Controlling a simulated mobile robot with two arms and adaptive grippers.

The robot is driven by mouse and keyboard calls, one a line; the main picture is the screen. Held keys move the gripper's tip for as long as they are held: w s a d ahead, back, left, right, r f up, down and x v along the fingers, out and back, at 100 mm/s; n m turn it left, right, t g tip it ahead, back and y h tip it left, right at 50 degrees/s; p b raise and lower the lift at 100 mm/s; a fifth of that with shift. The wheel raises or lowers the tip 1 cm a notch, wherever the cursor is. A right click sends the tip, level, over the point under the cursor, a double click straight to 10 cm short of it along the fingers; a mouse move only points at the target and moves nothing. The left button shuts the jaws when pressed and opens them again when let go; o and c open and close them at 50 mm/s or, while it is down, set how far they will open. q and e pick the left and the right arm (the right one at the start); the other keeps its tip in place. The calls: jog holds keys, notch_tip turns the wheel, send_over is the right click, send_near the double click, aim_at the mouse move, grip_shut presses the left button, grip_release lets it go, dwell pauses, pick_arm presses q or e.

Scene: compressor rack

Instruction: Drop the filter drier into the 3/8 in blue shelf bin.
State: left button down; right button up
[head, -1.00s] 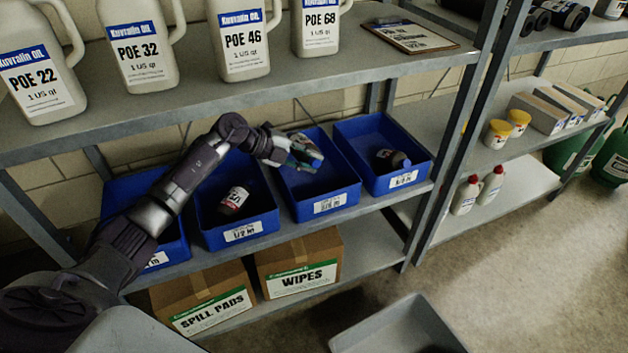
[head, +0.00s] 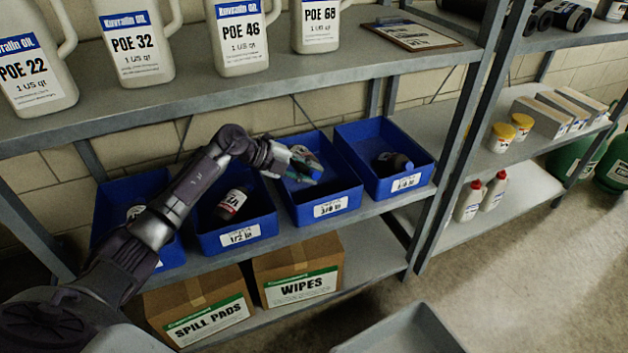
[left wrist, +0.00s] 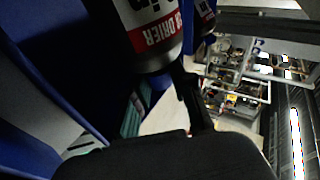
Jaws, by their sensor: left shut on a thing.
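The 3/8 in blue shelf bin (head: 331,209) stands on the middle shelf, between the 1/2 in bin and another blue bin. My left gripper (head: 306,166) is over this bin's opening, shut on the filter drier. In the left wrist view the filter drier (left wrist: 152,40) shows its white and red label with the word DRIER, at the fingers (left wrist: 165,105). In the head view the gripper hides most of the drier, and I cannot tell its exact height above the bin floor. My right gripper is not in view.
The 1/2 in bin (head: 238,237) holds a dark can with a red and white label (head: 232,204). The right blue bin (head: 404,183) holds a dark part (head: 392,163). The upper shelf (head: 270,78), with oil jugs, overhangs behind. Cardboard boxes (head: 298,277) sit below.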

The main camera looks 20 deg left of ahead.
pick_arm(q)
jog(key=c, duration=1)
grip_release()
jog(key=shift+r, duration=0.1)
jog(key=shift+o, duration=0.6)
jog(key=shift+s, duration=0.1)
jog(key=v, duration=1.2)
jog(key=shift+d, duration=0.1)
